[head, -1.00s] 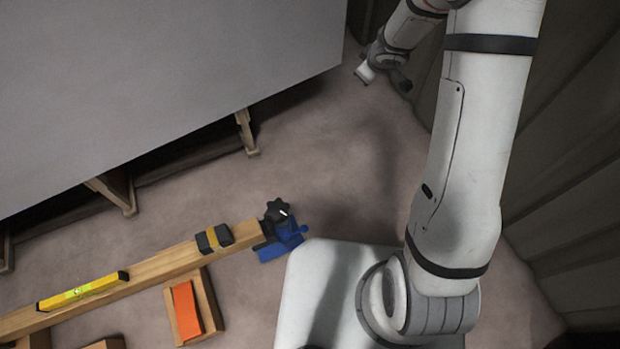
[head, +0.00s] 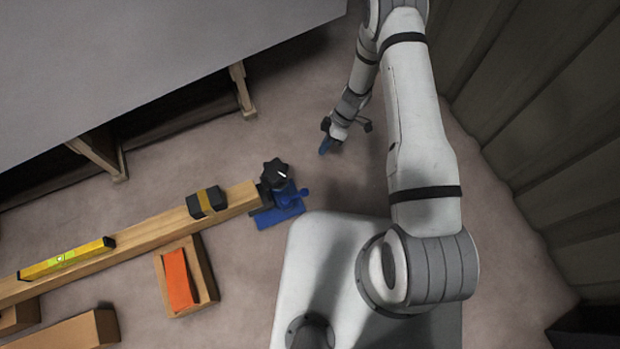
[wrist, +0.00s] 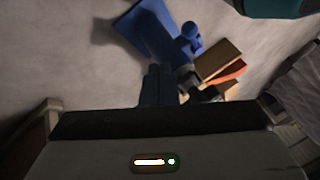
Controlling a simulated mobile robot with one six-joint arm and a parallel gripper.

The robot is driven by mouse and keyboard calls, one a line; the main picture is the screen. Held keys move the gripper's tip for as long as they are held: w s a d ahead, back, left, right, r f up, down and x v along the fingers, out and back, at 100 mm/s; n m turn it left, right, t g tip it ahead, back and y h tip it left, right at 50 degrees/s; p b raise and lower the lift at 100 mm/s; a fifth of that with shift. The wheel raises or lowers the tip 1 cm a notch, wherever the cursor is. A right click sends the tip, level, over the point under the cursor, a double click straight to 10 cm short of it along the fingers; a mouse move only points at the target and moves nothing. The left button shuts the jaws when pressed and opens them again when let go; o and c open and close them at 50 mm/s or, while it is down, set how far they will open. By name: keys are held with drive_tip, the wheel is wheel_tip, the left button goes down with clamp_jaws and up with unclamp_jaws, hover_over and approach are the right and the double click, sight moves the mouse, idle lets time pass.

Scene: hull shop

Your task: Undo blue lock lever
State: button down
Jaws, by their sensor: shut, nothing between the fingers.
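A blue clamp-like fixture (head: 280,216) sits at the right end of a long wooden beam (head: 150,240) in the head view. A black star knob (head: 275,173) stands on it, and a blue lever with a round end (head: 301,192) sticks out to its right. In the wrist view the blue fixture (wrist: 150,30) and the round-ended lever (wrist: 190,38) lie beyond the fingertips. My gripper (head: 325,147) is above and right of the fixture in the head view, apart from it. Its fingers (wrist: 158,72) are together and empty.
A black box with a yellow band (head: 207,201) and a yellow level (head: 66,258) lie on the beam. A wooden block with an orange strip (head: 179,279) is below it. A large grey panel (head: 130,60) on wooden supports is at upper left. Floor around my gripper is clear.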

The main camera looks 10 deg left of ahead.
sight(297, 195)
drive_tip(key=s+a+f+b, duration=0.3)
drive_tip(key=s+f+b, duration=0.2)
drive_tip(key=s+f, duration=0.3)
drive_tip(key=shift+a+f, duration=0.4)
drive_tip(key=shift+f, duration=0.15)
